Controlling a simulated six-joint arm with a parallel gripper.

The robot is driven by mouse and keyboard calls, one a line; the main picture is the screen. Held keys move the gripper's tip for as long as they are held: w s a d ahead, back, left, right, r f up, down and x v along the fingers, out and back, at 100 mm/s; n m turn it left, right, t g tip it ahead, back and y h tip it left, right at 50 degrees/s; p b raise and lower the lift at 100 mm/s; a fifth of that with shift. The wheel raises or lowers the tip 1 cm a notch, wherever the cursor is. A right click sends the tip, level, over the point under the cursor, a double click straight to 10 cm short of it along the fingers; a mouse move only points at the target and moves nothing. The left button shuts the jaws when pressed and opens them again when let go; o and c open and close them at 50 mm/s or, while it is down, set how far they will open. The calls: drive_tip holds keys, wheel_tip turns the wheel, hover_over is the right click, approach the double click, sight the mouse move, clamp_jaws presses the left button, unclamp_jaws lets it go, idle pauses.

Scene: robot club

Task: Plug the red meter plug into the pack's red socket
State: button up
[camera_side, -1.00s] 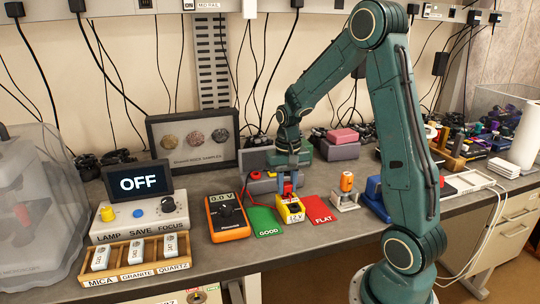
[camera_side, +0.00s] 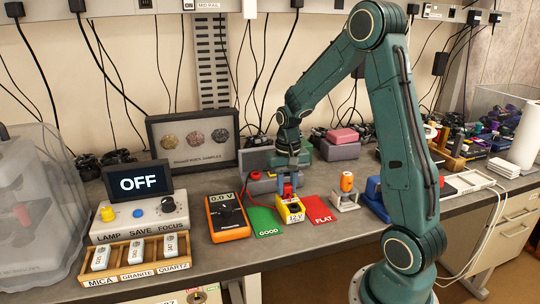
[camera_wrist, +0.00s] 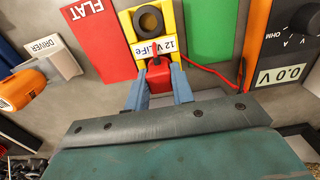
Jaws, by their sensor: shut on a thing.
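The yellow pack (camera_side: 291,209), labelled 12 V, stands on the bench between the green GOOD mat and the red FLAT mat. My gripper (camera_wrist: 159,88) is shut on the red meter plug (camera_wrist: 159,73), which sits at the pack's near end in the wrist view. The plug also shows below my gripper in the side view (camera_side: 289,191). The pack's red socket is hidden behind the plug, and I cannot tell how deep the plug sits. A red lead (camera_wrist: 205,76) runs from the plug towards the orange meter (camera_side: 228,217), which reads 0.0 V.
The green mat (camera_side: 264,221) and the red mat (camera_side: 320,209) flank the pack. An orange-handled driver (camera_side: 347,182) stands in a holder to the right. A control box with an OFF screen (camera_side: 140,182) and a wooden sample tray (camera_side: 137,272) stand at the left.

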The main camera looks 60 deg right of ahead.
drive_tip(key=o, duration=1)
drive_tip(key=shift+r, duration=0.1)
wheel_tip(320, 180, up, 14)
drive_tip(key=shift+f, duration=0.2)
drive_tip(key=s+a+r+n+t, duration=0.1)
drive_tip(key=s+a+n+t, duration=0.1)
drive_tip(key=s+a+n, duration=0.2)
drive_tip(key=s+a+r+n+t, duration=0.1)
drive_tip(key=s+a+n+t, duration=0.2)
drive_tip(key=s+a, duration=0.7)
drive_tip(key=a+n, duration=0.2)
drive_tip(key=a, duration=0.3)
drive_tip(key=shift+s+r+t, duration=0.25)
drive_tip(key=shift+r+t, duration=0.05)
